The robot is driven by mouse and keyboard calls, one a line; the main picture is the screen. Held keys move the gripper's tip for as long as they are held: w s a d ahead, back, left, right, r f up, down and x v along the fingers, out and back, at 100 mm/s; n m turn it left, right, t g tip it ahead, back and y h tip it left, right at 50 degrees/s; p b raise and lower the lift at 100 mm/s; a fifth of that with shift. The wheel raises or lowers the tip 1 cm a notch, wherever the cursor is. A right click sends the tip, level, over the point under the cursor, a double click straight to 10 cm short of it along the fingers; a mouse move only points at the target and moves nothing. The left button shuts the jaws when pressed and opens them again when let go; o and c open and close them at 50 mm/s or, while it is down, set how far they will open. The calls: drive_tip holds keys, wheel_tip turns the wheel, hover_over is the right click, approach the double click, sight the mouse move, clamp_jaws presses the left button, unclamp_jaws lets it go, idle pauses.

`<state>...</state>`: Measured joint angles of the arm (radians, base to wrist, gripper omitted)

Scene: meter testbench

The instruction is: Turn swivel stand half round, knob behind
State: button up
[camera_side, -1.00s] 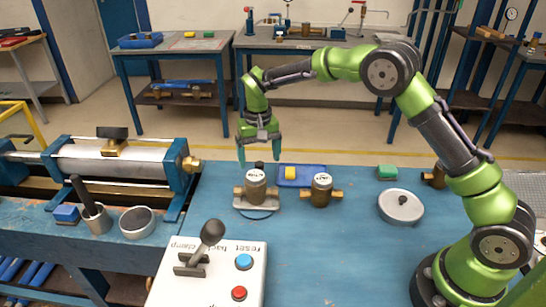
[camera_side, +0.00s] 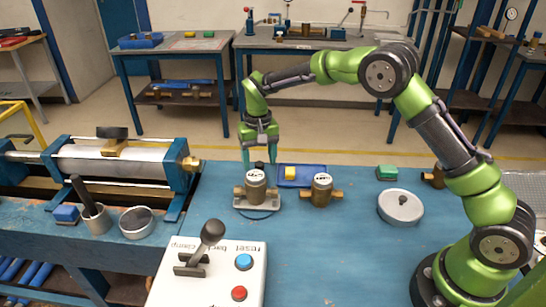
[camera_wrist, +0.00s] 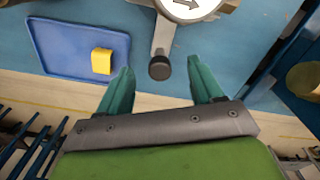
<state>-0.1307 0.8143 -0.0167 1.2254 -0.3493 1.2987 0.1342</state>
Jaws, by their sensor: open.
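The swivel stand (camera_side: 257,206) sits on the blue bench with a brass meter (camera_side: 256,192) with a white dial on it. Its black knob (camera_side: 259,165) is on the far side of the meter in the side view. In the wrist view the stand's grey arm (camera_wrist: 163,37) runs from the meter's dial (camera_wrist: 188,8) to the knob (camera_wrist: 160,68). My gripper (camera_side: 259,158) is open, pointing down at the stand's far side. In the wrist view my gripper (camera_wrist: 162,72) has one finger on either side of the knob, with gaps between; contact is not visible.
A lever box (camera_side: 217,270) stands in front, a clamp cylinder (camera_side: 125,160) left.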

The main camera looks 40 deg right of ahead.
drive_tip(key=shift+a, duration=0.1)
drive_tip(key=shift+w+a, duration=0.45)
drive_tip(key=shift+a, duration=0.1)
drive_tip(key=shift+w+a, duration=0.4)
drive_tip(key=shift+a, duration=0.4)
drive_tip(key=shift+w+a, duration=0.2)
drive_tip(key=shift+a, duration=0.7)
drive_tip(key=shift+w+a, duration=0.2)
drive_tip(key=shift+a, duration=0.65)
drive_tip(key=o, duration=0.4)
drive_tip(key=shift+o, duration=0.2)
